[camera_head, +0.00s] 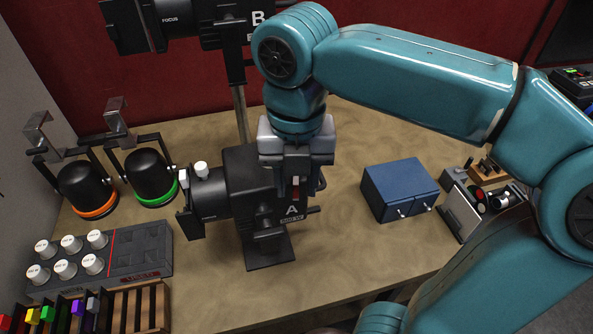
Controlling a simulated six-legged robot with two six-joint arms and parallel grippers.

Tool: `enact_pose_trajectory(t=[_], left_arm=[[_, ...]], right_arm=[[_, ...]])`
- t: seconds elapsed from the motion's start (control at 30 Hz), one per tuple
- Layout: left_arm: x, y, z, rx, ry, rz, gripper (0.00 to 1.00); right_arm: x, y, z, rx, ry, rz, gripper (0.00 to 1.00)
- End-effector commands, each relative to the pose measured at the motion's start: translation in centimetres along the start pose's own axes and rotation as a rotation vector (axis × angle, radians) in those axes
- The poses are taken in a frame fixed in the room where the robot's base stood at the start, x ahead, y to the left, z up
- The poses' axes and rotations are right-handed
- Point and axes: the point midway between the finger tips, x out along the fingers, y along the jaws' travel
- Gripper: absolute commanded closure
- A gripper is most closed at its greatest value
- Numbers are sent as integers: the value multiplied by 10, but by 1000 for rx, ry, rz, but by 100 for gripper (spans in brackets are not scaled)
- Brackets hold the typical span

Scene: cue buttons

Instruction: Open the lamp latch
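A black stage lamp marked A (238,190) stands on the table on a flat black base, its front pointing left. A white knob (201,168) sits on top of its front part. My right gripper (297,190) points down at the rear right side of this lamp, above the A label. A small reddish piece shows between or just behind its fingers; I cannot tell whether this is the latch or whether the fingers touch it. The finger gap is too small and dark to judge. My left gripper is out of view.
A second lamp, B (215,28), is on a pole behind. Two black round lamps with orange (95,207) and green (158,196) rims stand left. A blue two-door box (400,187) stands right; the table between is clear.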

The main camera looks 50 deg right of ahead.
Motion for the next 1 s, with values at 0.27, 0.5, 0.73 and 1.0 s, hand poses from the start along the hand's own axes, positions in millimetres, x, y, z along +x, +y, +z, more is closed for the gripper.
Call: enact_pose_trajectory(t=[0.27,0.5,0.73,1.0], left_arm=[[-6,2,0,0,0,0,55],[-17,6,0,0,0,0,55],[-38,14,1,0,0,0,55],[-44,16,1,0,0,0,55]], right_arm=[[-42,2,1,-2,-3,6,64],[-108,1,0,-2,-1,4,64],[-156,0,0,0,1,0,64],[-164,0,0,0,1,-1,64]])
